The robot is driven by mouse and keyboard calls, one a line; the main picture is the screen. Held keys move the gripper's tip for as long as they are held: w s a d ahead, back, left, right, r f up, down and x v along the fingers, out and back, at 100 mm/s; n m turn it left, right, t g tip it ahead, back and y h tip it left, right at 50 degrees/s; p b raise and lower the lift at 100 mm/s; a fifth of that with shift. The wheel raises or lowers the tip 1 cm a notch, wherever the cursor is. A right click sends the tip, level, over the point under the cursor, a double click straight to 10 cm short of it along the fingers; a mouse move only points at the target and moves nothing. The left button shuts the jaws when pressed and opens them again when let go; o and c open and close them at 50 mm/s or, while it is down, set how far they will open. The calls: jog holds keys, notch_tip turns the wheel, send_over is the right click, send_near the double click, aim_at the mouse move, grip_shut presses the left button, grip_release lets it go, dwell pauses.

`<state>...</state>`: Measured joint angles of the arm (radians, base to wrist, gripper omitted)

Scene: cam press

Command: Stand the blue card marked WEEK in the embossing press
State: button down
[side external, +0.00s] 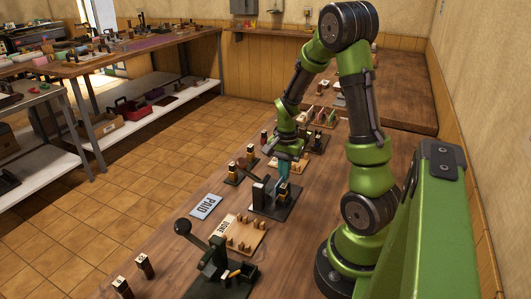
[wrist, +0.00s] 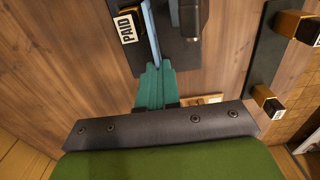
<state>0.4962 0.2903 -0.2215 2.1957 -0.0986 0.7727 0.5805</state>
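My gripper (side external: 285,168) has teal fingers pointing down, closed on a thin blue card (side external: 283,190). In the wrist view the fingers (wrist: 152,88) sit together with the card (wrist: 151,35) seen nearly edge-on beyond their tips. Its marking is not readable. The card is upright over a dark base plate (side external: 290,207), beside a black block (side external: 259,193). Whether the card's lower edge touches the plate is not clear. The plate also shows in the wrist view (wrist: 172,64). A green device with a black-knobbed lever (side external: 212,262) stands nearer the camera. Which device is the embossing press is not labelled.
Small stamps (side external: 145,265) are at the front left. More racks and stamps (side external: 318,140) stand behind my gripper.

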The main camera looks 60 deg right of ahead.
jog(key=c, duration=0.7)
grip_release()
jog(key=shift+r, duration=3.55)
jog(key=shift+f+n, duration=0.1)
jog(key=shift+n, duration=0.2)
jog(key=a+r+n+t, duration=0.2)
jog(key=a+r+n, duration=0.2)
jog(key=a, duration=0.4)
jog(key=s+a+r+n+t+y, duration=0.1)
jog(key=a+r+n, duration=0.3)
jog(key=a, duration=0.4)
jog(key=a+r+n+t+y, duration=0.1)
jog(key=a+r+n+t, duration=0.3)
jog(key=a, duration=0.4)
jog(key=shift+s+a+r+n, duration=0.1)
jog(key=shift+s+r+n, duration=0.1)
jog(key=shift+r+n, duration=0.35)
